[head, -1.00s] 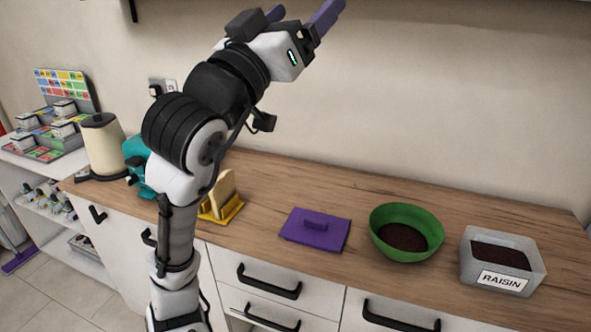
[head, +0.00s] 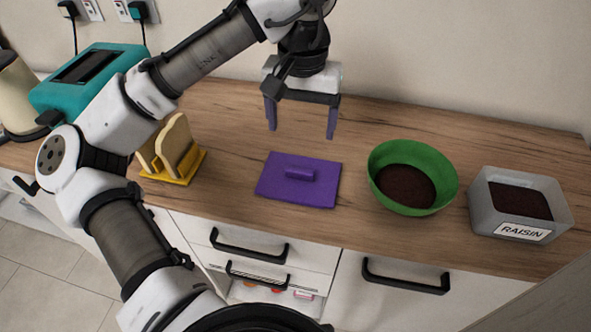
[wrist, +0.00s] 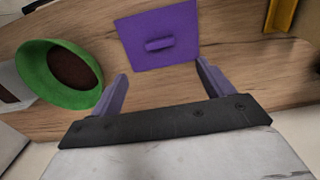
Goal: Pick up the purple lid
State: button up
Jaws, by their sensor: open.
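The purple lid (head: 298,190) lies flat on the wooden worktop, with a raised bar handle (head: 300,173) on its top. It also shows whole in the wrist view (wrist: 158,22), beyond my fingertips. My gripper (head: 301,130) points down with its two purple fingers spread wide and nothing between them. In the head view it hangs above and slightly behind the lid, apart from it. The wrist view shows the open fingers too (wrist: 160,72).
A green bowl (head: 384,159) of dark contents stands right of the lid, then a grey tub labelled RAISIN (head: 480,212). Left of the lid is a yellow holder (head: 199,166) with bread slices. A teal toaster (head: 105,50) stands farther left. A wall rises behind the worktop.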

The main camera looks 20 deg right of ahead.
aim_at(300, 170)
notch_tip(300, 170, down, 12)
jog(key=shift+a+r+p, duration=0.1)
jog(key=shift+r+p, duration=0.15)
jog(key=shift+p, duration=0.05)
jog(key=c, duration=1.1)
jog(key=shift+o, duration=0.2)
jog(key=shift+r, duration=0.15)
